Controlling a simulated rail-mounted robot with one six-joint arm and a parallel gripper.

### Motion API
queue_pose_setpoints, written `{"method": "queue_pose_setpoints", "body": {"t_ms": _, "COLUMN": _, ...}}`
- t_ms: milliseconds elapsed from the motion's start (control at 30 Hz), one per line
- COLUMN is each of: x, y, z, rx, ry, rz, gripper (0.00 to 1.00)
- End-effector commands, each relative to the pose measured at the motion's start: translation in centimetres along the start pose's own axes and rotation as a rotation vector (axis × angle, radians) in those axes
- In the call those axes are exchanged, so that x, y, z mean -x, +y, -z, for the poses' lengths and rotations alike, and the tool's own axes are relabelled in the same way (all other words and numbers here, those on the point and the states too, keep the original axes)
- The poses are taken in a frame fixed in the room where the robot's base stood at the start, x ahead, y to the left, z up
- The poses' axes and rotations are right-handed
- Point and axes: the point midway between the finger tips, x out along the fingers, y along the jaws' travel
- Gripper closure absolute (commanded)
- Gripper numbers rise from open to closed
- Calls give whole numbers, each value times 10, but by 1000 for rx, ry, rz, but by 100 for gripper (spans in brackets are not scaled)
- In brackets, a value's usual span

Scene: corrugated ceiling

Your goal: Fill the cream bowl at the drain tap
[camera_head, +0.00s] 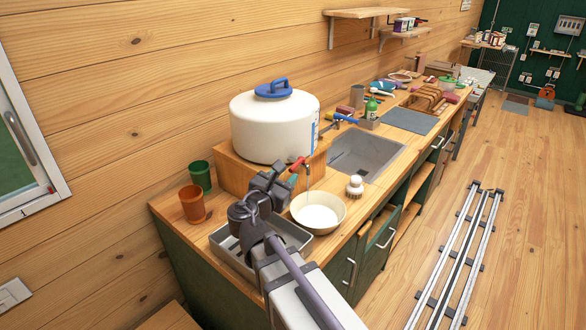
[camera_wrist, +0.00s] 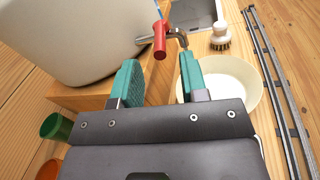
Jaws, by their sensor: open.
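The cream bowl (camera_head: 330,222) stands upright on the counter below the tap spout; it also shows in the wrist view (camera_wrist: 247,95), partly behind a finger. The drain tap (camera_head: 306,173) sticks out low from a white tank (camera_head: 265,130) with a blue lid. Its red handle (camera_wrist: 160,40) and metal spout (camera_wrist: 181,37) show clearly in the wrist view. My gripper (camera_wrist: 158,65) is open and empty, its teal fingertips just short of the handle, one to either side in the picture.
The tank sits on a wooden block (camera_head: 232,172). A grey metal tray (camera_head: 225,245) lies beneath my gripper. A green cup (camera_head: 200,174) and an orange cup (camera_head: 193,206) stand left. A scrub brush (camera_head: 355,187) stands right of the bowl, near the sink (camera_head: 365,155).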

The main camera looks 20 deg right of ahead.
Motion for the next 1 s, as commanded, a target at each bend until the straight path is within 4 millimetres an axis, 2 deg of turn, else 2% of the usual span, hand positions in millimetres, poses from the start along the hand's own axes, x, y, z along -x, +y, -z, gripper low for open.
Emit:
{"method": "queue_pose_setpoints", "body": {"t_ms": 33, "x": 14, "y": -1, "z": 0, "rx": 0, "ry": 1, "rz": -4, "gripper": 60}}
{"method": "queue_pose_setpoints", "body": {"t_ms": 100, "x": 29, "y": -1, "z": 0, "rx": 0, "ry": 1, "rz": -3, "gripper": 60}}
{"method": "queue_pose_setpoints", "body": {"t_ms": 267, "x": 46, "y": 0, "z": 0, "rx": 0, "ry": 0, "rz": -1, "gripper": 60}}
{"method": "queue_pose_setpoints", "body": {"t_ms": 1000, "x": 48, "y": 0, "z": 0, "rx": 0, "ry": 0, "rz": 0, "gripper": 60}}
